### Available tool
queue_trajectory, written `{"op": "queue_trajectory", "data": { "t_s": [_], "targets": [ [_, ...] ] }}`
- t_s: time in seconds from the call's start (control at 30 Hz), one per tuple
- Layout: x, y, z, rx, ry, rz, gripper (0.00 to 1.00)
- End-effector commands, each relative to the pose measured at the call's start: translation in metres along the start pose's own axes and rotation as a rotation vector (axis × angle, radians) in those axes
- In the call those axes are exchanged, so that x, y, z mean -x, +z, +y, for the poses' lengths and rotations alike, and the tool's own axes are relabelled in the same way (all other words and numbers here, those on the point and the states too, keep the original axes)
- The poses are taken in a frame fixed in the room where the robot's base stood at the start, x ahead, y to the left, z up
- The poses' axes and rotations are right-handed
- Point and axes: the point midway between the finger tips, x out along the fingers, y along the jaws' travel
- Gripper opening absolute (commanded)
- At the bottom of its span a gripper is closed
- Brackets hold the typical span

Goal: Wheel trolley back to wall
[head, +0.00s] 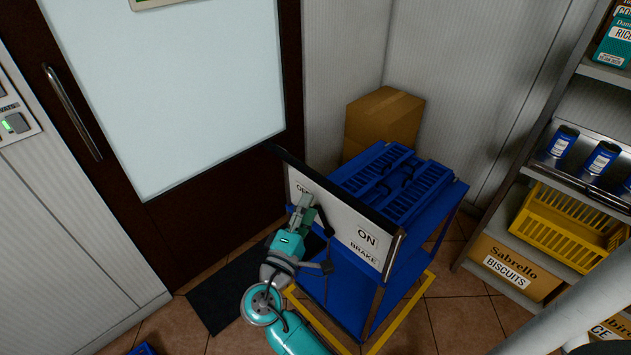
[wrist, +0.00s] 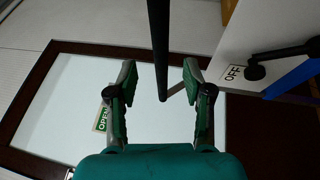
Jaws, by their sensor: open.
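The blue trolley (head: 348,290) stands in the corner, with blue slatted crates (head: 420,190) on top. Its white end panel (head: 345,228) faces me and carries ON, OFF and BRAKE labels. A black handle bar (head: 330,185) runs along the panel's top; in the wrist view, the dark bar (wrist: 158,45) passes between my fingers. My gripper (head: 305,203) is open at the panel's left part; its two fingers (wrist: 160,72) stand apart on either side of the bar. A black brake lever (wrist: 285,55) has its round end beside the OFF label (wrist: 233,73). Contact with the bar is unclear.
A yellow floor outline (head: 410,308) surrounds the trolley's base. A cardboard box (head: 385,115) stands behind it against the wall. A glazed door (head: 170,80) with a dark mat (head: 228,290) is at left. Shelves with a yellow crate (head: 565,228) are at right.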

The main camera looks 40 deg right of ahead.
Motion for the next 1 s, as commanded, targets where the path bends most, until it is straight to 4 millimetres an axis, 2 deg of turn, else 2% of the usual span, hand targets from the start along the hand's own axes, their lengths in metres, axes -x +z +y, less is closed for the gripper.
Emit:
{"op": "queue_trajectory", "data": {
  "t_s": [0.3,0.5,0.7,0.97,1.0],
  "targets": [
    [-0.057,0.001,0.000,-0.001,-0.001,-0.004,0.51],
    [-0.082,0.000,0.000,-0.001,-0.001,-0.001,0.51],
    [-0.091,0.000,0.000,-0.001,0.000,0.002,0.51],
    [-0.092,0.000,0.000,-0.001,0.000,0.002,0.51],
    [-0.092,0.000,0.000,-0.001,0.000,0.002,0.41]
  ]
}}
